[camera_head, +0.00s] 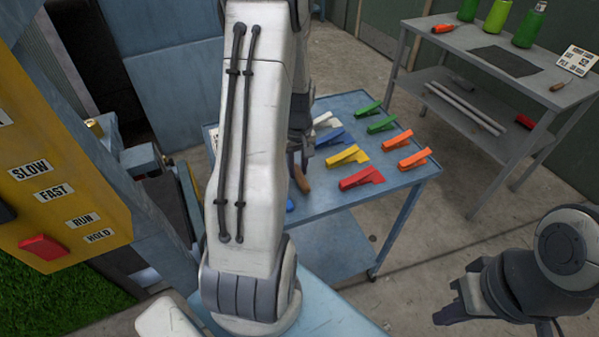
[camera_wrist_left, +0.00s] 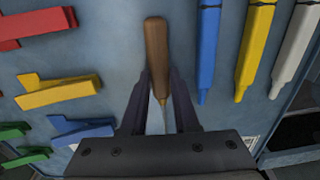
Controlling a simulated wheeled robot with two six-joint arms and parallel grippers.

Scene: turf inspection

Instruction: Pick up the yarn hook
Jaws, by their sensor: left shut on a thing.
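The yarn hook (camera_wrist_left: 156,50) has a brown wooden handle and a thin metal shaft. In the left wrist view it stands between the two dark fingers of my left gripper (camera_wrist_left: 160,88), which is shut on it near the base of the handle. In the head view the wooden handle (camera_head: 302,179) shows below my left gripper (camera_head: 295,152), over the blue table; my left arm hides much around it. I cannot tell whether the hook touches the table. My right gripper (camera_head: 452,312) is at the lower right, away from the table; its fingers are unclear.
The blue table (camera_head: 410,187) holds several coloured clips, including a red clip (camera_head: 361,179) near the hook. The wrist view also shows blue, yellow and white pens (camera_wrist_left: 261,45). A grey bench (camera_head: 440,50) with bottles stands at the back right. A yellow control panel (camera_head: 60,150) is left.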

